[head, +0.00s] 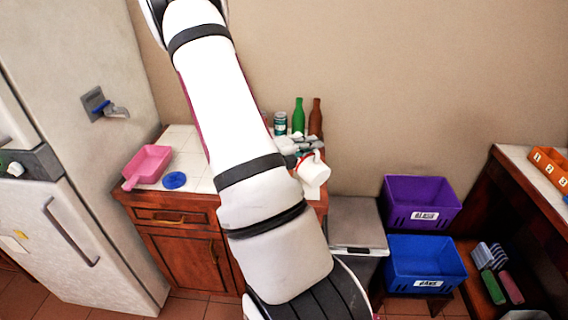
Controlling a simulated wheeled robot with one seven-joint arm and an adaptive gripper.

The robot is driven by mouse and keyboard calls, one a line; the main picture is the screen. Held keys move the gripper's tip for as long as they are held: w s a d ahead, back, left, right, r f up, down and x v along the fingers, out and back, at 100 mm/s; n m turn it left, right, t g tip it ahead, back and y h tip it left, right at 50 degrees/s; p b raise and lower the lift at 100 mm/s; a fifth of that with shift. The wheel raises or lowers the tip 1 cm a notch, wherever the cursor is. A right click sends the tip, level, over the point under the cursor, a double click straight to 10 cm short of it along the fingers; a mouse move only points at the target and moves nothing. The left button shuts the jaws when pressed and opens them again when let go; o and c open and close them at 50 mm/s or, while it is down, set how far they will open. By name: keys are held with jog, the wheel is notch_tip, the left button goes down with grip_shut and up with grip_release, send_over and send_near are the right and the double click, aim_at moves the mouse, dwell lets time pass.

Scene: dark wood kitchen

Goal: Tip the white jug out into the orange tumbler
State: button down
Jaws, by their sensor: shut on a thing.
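The white jug (314,173) shows in the head view just right of my arm, at the right end of the tiled counter. It has a red rim edge at its upper left and looks tilted. My gripper (303,147) is at the jug's upper side and is shut on it. My arm hides part of the gripper and much of the counter. I see no orange tumbler; it may be behind my arm. I cannot tell what is in the jug.
A green bottle (298,117), a brown bottle (316,119) and a teal can (280,124) stand behind the gripper. A pink pan (148,164) and a blue disc (175,180) lie on the counter's left. Purple (421,205) and blue (425,264) crates stand right.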

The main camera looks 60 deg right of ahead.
jog(key=shift+w+d+r+n+g, duration=0.3)
jog(key=shift+w+d+r+n, duration=0.1)
jog(key=shift+w+r+n, duration=0.4)
dwell(1.6)
jog(key=shift+w+d, duration=0.1)
dwell(0.3)
